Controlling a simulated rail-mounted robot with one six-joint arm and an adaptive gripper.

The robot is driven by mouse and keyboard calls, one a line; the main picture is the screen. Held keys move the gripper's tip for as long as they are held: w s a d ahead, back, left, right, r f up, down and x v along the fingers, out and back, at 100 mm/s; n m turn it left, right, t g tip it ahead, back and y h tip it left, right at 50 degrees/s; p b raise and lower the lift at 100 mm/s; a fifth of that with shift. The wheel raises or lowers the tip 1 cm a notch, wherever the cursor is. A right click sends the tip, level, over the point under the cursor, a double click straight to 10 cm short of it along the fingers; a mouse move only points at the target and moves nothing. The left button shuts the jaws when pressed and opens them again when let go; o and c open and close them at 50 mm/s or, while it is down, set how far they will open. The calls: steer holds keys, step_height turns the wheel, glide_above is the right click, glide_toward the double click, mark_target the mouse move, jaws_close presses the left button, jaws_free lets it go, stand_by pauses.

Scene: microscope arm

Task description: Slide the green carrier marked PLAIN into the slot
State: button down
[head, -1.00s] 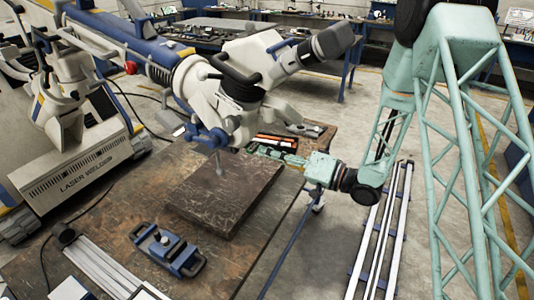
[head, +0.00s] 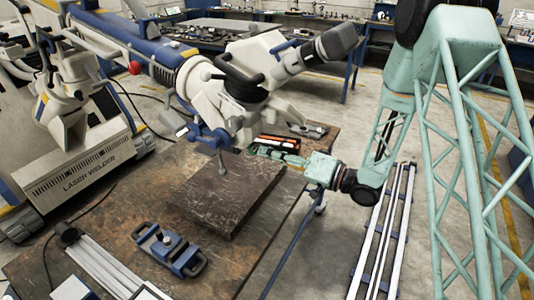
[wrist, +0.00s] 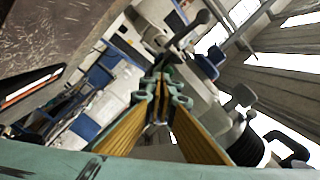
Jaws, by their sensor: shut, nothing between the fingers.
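The microscope head (head: 235,95) hangs over the brown block on the workbench. My gripper (head: 252,150) is at the bench's back right, its fingers pointing left, just right of the microscope's lower end. In the wrist view my gripper (wrist: 160,88) is shut and empty, and the microscope's pale parts stand beyond and to the right of the fingertips. I cannot make out a green carrier or the mark PLAIN in either view; the green at the bench in the head view looks like my fingers. The slot cannot be told apart on the microscope.
An orange-and-black tray (head: 275,143) lies behind my gripper. The brown block (head: 230,193) and a blue clamp-like fixture (head: 170,250) are on the workbench (head: 105,220). Metal rails (head: 98,270) lie at front left. The bench's right edge is below my wrist.

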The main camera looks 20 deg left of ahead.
steer(key=shift+a, duration=0.4)
steer(key=shift+d, duration=0.15)
steer(key=shift+v, duration=1.35)
steer(key=shift+d, duration=0.2)
steer(key=v, duration=1.1)
steer(key=shift+d, duration=0.3)
stand_by(0.5)
